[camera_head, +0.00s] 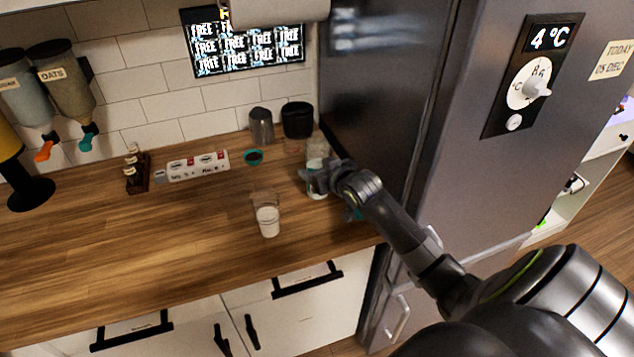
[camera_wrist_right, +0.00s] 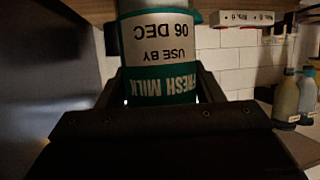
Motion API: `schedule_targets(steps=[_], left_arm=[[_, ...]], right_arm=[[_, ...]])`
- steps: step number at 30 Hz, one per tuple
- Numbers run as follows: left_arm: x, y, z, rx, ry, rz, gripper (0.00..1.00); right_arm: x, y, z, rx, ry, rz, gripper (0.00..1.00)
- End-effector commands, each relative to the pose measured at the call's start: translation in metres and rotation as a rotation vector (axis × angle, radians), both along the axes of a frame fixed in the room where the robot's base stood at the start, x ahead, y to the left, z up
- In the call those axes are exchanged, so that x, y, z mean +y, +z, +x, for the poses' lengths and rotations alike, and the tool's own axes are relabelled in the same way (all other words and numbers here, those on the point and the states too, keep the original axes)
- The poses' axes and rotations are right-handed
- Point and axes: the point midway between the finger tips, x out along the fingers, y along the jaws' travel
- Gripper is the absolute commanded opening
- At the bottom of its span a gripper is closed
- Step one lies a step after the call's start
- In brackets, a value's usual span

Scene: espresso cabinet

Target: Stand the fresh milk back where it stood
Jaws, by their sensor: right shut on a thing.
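The fresh milk (camera_head: 317,188) is a pale bottle at the right end of the wooden counter, beside the fridge. In the right wrist view the fresh milk (camera_wrist_right: 158,50) appears upside down, with a green band reading "FRESH MILK" and a white label reading "USE BY 06 DEC". My right gripper (camera_head: 318,178) is shut on it, with one finger on each side. The bottle looks upright; I cannot tell whether its base touches the counter. My left gripper is not in view.
A glass of milk (camera_head: 267,220) stands on the counter left of the bottle. The fridge (camera_head: 385,90) closes off the right. The counter's left front is clear.

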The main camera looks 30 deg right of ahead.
Motion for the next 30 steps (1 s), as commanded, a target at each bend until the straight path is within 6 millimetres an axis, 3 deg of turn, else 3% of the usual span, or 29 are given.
schedule_targets(steps=[12, 25, 26, 30], left_arm=[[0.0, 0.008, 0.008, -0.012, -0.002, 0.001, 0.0], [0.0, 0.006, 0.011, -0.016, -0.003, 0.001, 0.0], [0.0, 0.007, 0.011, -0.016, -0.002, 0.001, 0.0], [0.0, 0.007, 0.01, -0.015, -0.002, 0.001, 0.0]], right_arm=[[0.001, -0.042, 0.001, -0.004, 0.001, -0.001, 0.23], [0.0, -0.049, 0.001, -0.005, 0.001, -0.002, 0.23], [0.0, -0.05, 0.0, -0.001, 0.0, -0.001, 0.63], [0.0, -0.049, 0.0, 0.0, 0.0, -0.001, 0.81]])
